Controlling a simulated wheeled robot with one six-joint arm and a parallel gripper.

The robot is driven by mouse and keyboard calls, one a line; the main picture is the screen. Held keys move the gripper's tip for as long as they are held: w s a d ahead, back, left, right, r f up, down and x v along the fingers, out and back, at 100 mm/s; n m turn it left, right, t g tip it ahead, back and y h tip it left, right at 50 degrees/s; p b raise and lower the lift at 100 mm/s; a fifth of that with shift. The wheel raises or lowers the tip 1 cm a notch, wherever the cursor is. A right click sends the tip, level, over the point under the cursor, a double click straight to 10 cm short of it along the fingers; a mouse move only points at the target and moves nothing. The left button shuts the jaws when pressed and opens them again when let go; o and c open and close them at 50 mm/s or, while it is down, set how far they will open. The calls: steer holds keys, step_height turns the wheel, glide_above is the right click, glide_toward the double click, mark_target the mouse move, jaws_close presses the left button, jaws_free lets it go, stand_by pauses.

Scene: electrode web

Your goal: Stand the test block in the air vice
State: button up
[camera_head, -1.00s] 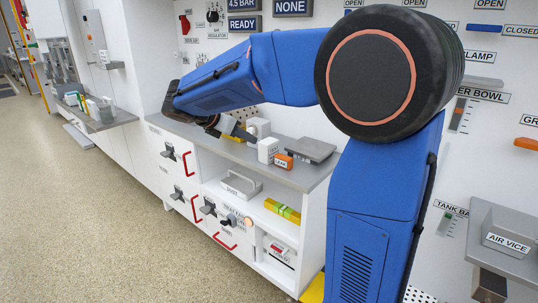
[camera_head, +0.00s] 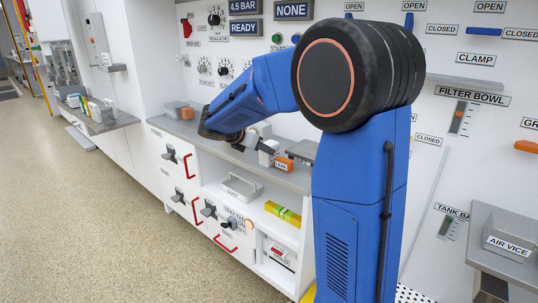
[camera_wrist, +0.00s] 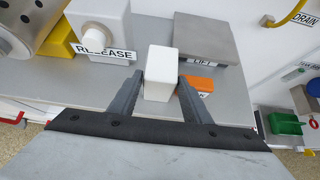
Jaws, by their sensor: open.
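A plain white block (camera_wrist: 160,73), which I take to be the test block, stands upright on the grey counter. In the wrist view it is between the two dark fingers of my gripper (camera_wrist: 158,88), which is open. Whether either finger touches it I cannot tell. In the head view the white block (camera_head: 267,151) is just right of my gripper (camera_head: 246,142), partly hidden by it. The air vice (camera_head: 509,246) is a grey block with its name label, on a grey ledge at the lower right; its jaw gap is not clear.
An orange piece (camera_wrist: 199,84) lies close right of the block, before a grey plate (camera_wrist: 190,38). A white housing with a RELEASE label (camera_wrist: 104,50) stands to the left.

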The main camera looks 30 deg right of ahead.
steer(key=x, duration=0.5)
steer(key=shift+f, duration=0.25)
steer(key=shift+d+r, duration=0.1)
steer(key=shift+r, duration=0.05)
steer(key=shift+r, duration=0.1)
steer(key=c, duration=1)
